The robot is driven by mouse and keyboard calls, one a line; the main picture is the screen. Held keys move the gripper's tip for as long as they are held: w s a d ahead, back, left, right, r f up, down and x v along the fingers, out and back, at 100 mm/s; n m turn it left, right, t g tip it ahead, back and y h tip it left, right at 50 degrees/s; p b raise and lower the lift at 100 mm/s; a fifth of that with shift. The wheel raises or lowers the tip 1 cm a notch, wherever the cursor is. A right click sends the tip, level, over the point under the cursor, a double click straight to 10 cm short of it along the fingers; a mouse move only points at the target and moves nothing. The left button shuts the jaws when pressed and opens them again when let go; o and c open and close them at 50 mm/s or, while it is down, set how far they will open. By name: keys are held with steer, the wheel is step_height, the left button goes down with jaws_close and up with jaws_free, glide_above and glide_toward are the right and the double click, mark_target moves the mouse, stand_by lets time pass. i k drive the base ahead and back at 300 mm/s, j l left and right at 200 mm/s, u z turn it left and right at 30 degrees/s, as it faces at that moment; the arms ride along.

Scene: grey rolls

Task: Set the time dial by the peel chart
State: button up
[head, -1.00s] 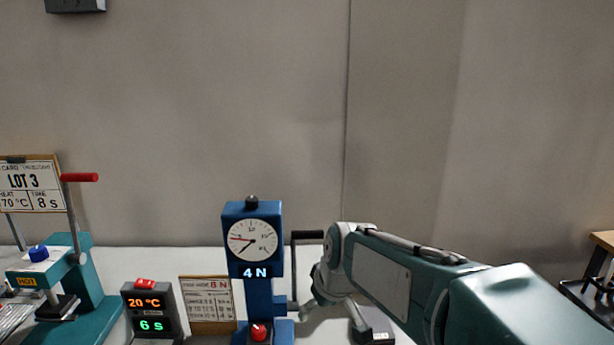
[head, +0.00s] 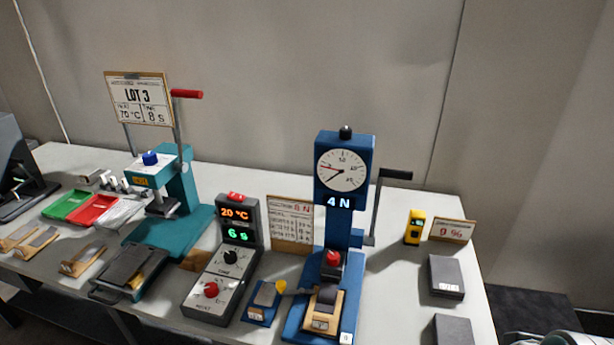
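The control box (head: 222,287) stands mid-table, with a black knob (head: 231,257) marked as time and a red knob (head: 211,289) below it. Its display (head: 238,224) reads 20 °C in orange and 6 s in green. The peel chart (head: 291,226) is a framed card behind and right of the box. Its heading ends in 8 N; its rows are too small to read. The blue peel tester (head: 345,190) right of the chart shows 4 N under its round gauge. My gripper is not in view; only a bit of my arm seems to show at the bottom right corner.
A card (head: 139,99) reads LOT 3, 70 °C, 8 s, above a teal press (head: 176,205) with a red-handled lever. Green and red trays lie left. A yellow meter (head: 414,227), a 9 % card (head: 452,231) and grey blocks stand right. A blue holder (head: 262,303) sits close beside the box.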

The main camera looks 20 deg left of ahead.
mark_target(229, 256)
steer(key=u, duration=1.55)
